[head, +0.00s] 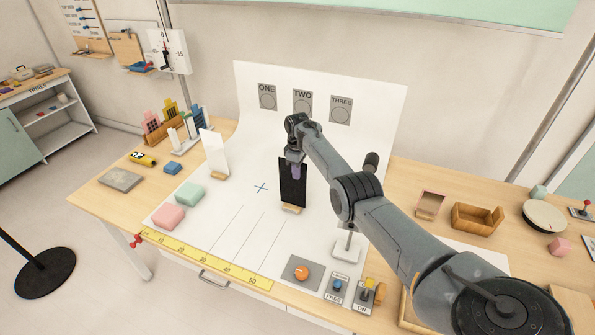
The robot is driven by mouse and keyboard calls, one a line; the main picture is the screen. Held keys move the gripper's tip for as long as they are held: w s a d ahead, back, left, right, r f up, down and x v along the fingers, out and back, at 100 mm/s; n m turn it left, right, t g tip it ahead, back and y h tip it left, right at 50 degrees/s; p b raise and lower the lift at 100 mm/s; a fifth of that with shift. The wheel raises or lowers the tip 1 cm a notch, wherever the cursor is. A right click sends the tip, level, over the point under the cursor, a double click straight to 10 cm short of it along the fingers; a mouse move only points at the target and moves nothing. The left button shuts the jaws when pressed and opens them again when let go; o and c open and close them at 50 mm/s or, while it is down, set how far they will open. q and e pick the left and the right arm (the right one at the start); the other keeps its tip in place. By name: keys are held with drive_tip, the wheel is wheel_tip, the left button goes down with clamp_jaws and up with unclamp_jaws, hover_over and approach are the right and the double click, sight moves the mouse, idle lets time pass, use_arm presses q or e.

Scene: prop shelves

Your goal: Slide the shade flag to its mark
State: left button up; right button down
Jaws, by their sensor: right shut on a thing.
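The shade flag (292,190) is a black upright panel on a small wooden foot, standing on the white sheet (318,232) near its middle. My right gripper (295,170) is shut on the top of the flag, and the fingers partly cover its upper edge. A blue cross (261,187) is drawn on the sheet to the left of the flag. Several thin lines run across the sheet in front of the flag. Backdrop panels ONE (267,97), TWO (302,102) and THREE (340,109) stand behind. My left gripper is not in view.
A white panel (215,152) on a wooden foot stands at the back left. Green (189,194) and pink (168,216) blocks lie left. A yellow ruler (205,262) runs along the front edge. An orange knob (302,272) is front right.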

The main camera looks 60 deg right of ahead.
drive_tip(key=shift+f, duration=0.1)
drive_tip(key=c, duration=1.1)
unclamp_jaws()
